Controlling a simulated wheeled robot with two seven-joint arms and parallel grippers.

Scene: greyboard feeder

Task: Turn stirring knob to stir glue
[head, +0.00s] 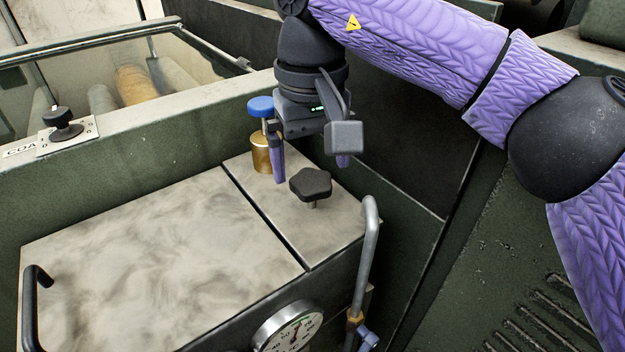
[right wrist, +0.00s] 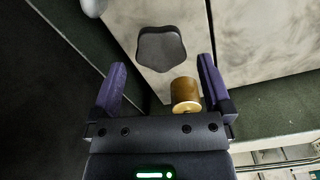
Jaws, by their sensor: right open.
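The stirring knob, a black star-shaped knob (head: 311,184) on a short stem, stands on the narrow right panel of the metal box top. It also shows in the right wrist view (right wrist: 161,48), ahead of the fingertips and between their lines. My right gripper (head: 312,165) is open and empty, pointing down just behind the knob. Its purple fingers (right wrist: 160,85) stand apart in the right wrist view. A brass cylinder (head: 262,155) with a blue cap (head: 260,106) stands beside one finger; I cannot tell if they touch. My left gripper is not in view.
The wide stained lid (head: 150,255) with a black handle (head: 32,300) lies left of the panel. A grey pipe handle (head: 367,250) and a dial gauge (head: 290,328) are at the box front. Another small black knob (head: 62,122) sits on a plate at the back left.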

